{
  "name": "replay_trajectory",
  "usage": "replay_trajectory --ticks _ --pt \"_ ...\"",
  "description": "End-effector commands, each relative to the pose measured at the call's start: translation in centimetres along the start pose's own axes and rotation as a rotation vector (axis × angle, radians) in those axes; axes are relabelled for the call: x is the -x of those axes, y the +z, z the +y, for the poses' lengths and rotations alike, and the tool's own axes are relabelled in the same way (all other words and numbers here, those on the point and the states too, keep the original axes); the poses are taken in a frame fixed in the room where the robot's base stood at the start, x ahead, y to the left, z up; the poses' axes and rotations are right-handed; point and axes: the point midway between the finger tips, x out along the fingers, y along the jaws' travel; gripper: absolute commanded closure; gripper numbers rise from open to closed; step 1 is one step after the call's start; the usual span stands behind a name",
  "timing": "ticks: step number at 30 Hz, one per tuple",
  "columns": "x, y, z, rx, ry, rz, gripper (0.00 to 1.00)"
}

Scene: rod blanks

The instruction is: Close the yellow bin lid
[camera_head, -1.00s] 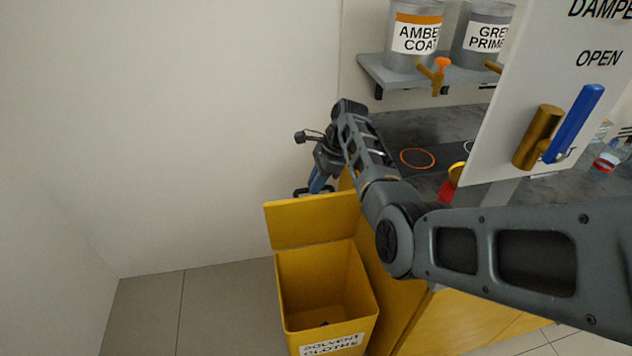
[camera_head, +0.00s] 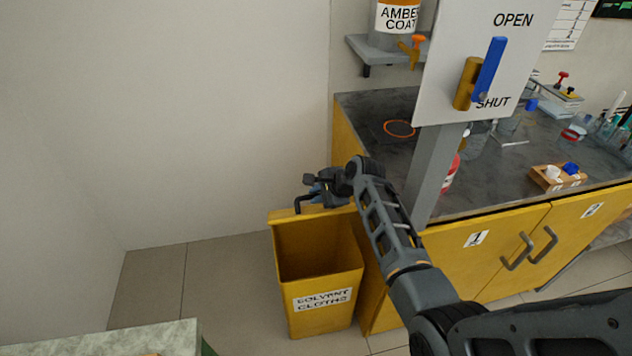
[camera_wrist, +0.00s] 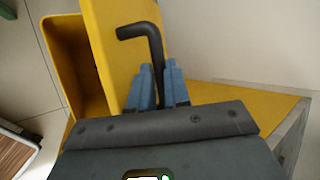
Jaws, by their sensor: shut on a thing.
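The yellow bin (camera_head: 320,318), labelled SOLVENT CLOTHS, stands on the floor with its dark inside showing. Its lid (camera_head: 284,216) is raised at the back and shows as a thin strip in the head view. In the wrist view the lid (camera_wrist: 118,68) is a broad yellow panel beside the bin's opening (camera_wrist: 62,50). A black bent handle (camera_wrist: 139,30) runs from the lid to between my fingers. My gripper (camera_wrist: 157,75) is shut on this handle. In the head view my gripper (camera_head: 322,190) is above the lid; its fingers are hard to make out.
A yellow cabinet (camera_head: 480,275) with a dark worktop (camera_head: 372,112) stands right of the bin, close to my arm. A damper panel (camera_head: 450,90) on a grey post rises above it. A pale table corner (camera_head: 150,338) is at lower left. Floor left of the bin is clear.

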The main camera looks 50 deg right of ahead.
Motion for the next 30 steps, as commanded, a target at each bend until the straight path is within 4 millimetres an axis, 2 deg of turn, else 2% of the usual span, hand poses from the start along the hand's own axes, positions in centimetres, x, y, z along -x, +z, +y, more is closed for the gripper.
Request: replay_trajectory --ticks 1,12,22,30 --pt "-0.5 -0.3 1.7 0.018 -0.039 0.001 1.0" --pt "-2.1 -1.0 8.3 0.119 -0.286 0.001 1.0" --pt "-4.3 -1.9 13.3 0.194 -0.471 0.001 1.0" --pt "-6.0 -2.5 16.3 0.248 -0.602 0.0 1.0"
